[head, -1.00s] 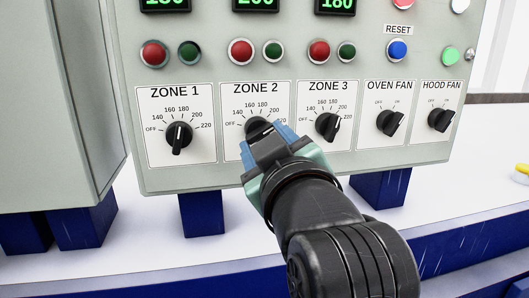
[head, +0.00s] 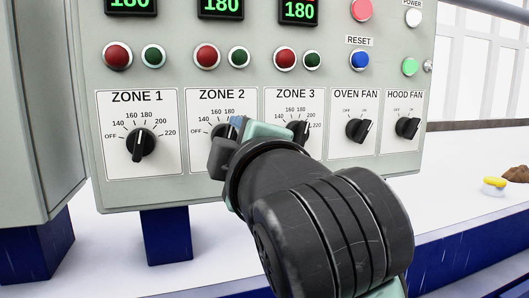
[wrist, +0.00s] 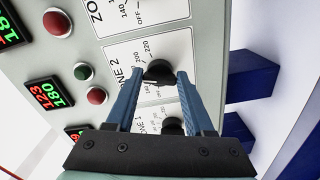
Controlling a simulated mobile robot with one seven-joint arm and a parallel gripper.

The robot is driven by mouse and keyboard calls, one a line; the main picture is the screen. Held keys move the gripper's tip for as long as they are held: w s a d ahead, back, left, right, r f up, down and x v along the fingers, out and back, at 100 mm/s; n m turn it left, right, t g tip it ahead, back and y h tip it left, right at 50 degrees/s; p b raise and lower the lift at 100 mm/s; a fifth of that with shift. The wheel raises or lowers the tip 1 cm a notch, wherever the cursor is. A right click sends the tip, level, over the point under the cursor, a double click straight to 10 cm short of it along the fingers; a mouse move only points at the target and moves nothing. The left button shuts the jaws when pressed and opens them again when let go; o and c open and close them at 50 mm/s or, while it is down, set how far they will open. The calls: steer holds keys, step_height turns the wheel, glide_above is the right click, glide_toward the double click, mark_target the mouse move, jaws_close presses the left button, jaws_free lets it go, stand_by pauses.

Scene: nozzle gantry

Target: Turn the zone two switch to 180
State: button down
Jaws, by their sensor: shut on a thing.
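The zone two switch is a round black knob on the panel label marked ZONE 2. In the head view it (head: 219,131) is mostly hidden behind my gripper (head: 230,140); in the wrist view it (wrist: 157,70) shows between the blue fingertips. My gripper (wrist: 159,78) is shut on this knob, one finger on each side. Which number its pointer faces is hard to make out. The green display (head: 221,6) above ZONE 2 reads 180.
The ZONE 1 knob (head: 141,143) is to the left; the ZONE 3 knob (head: 298,132) is close by on the right, partly covered by my arm. OVEN FAN (head: 360,129) and HOOD FAN (head: 408,127) knobs are farther right. Red and green buttons sit above.

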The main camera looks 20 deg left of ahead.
stand_by(0.4)
steer(key=shift+c, duration=1.4)
jaws_free()
